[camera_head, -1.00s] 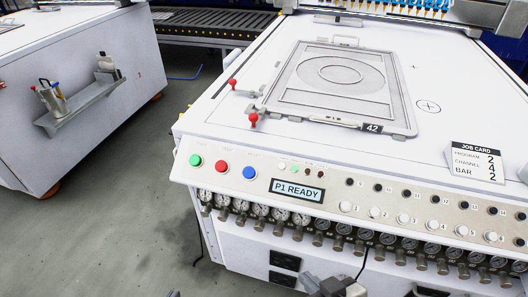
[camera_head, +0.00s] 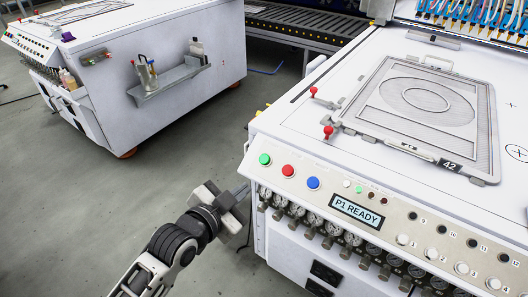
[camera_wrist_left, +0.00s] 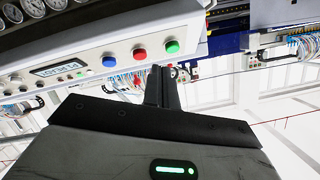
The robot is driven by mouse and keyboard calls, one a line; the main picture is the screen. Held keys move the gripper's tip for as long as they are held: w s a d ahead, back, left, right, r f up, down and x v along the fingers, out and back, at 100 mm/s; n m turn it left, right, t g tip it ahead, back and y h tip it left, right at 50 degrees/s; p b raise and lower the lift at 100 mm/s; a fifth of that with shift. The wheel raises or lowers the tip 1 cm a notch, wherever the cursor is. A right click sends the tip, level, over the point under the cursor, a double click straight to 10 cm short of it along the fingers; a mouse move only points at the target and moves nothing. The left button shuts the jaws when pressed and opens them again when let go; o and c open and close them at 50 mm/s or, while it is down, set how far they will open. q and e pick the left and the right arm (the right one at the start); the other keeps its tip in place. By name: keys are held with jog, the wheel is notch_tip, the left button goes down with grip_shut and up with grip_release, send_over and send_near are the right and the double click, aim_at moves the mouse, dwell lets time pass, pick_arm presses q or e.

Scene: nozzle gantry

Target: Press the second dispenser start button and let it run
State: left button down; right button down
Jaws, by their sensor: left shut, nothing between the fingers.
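The near dispenser's front panel (camera_head: 375,215) carries a green button (camera_head: 265,160), a red button (camera_head: 288,170) and a blue button (camera_head: 313,183) in a row. Beside them a display (camera_head: 357,211) reads "P1 READY". My left gripper (camera_head: 243,190) is shut and empty, just left of and below the green button, apart from it as far as I can tell. In the left wrist view its closed fingers (camera_wrist_left: 162,87) point up toward the red button (camera_wrist_left: 139,54) and green button (camera_wrist_left: 172,47). My right gripper is out of view.
A second white machine (camera_head: 185,115) with its own button panel (camera_head: 30,45) stands at the left, across a grey floor gap. A framed screen (camera_head: 425,105) marked 42 and red-knobbed levers (camera_head: 328,131) lie on the near top. Gauges (camera_head: 335,228) line the panel's lower edge.

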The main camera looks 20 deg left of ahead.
aim_at(264, 159)
pick_arm(q)
jog(key=w+a+r+m+t, duration=0.1)
jog(key=w+r+m, duration=0.2)
jog(key=w+r, duration=0.2)
notch_tip(264, 159, up, 3)
jog(key=shift+w+a+f+t+p, duration=0.15)
jog(key=shift+w+t+p, duration=0.15)
jog(key=shift+w+p, duration=0.1)
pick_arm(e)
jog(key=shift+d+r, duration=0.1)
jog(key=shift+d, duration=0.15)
pick_arm(q)
jog(key=shift+f, duration=0.1)
